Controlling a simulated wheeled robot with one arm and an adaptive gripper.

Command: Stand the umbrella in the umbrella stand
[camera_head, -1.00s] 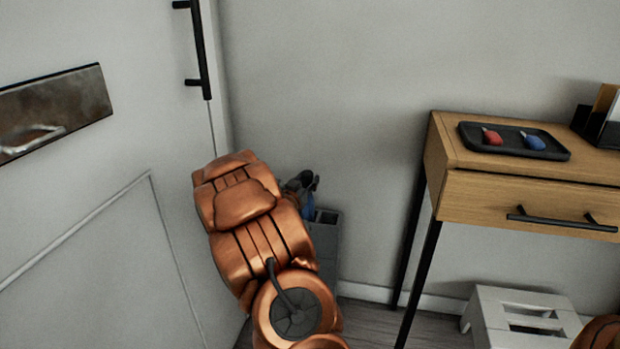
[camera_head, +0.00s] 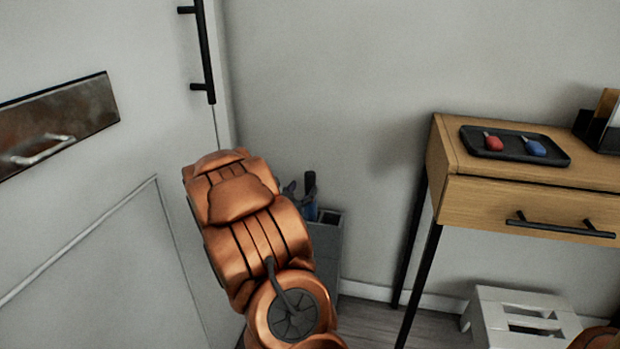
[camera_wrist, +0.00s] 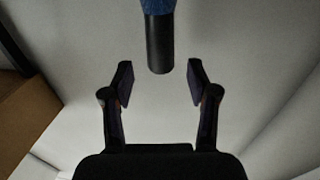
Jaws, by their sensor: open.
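The umbrella, blue with a black handle (camera_head: 310,184), stands roughly upright at the grey umbrella stand (camera_head: 326,246) in the head view. Its blue lower part goes down at the stand's left side, where my arm hides the bottom. My gripper (camera_wrist: 160,82) is open and empty in the wrist view, with the black handle (camera_wrist: 160,45) just beyond the fingertips and clear of both. In the head view only a dark bit of the gripper shows, left of the handle and mostly behind my arm.
A wooden console table (camera_head: 530,205) with a black tray (camera_head: 475,147) holding a red and a blue item stands to the right. A white step stool (camera_head: 490,312) is beneath it. A door (camera_head: 90,240) is close on the left, and the wall is behind the stand.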

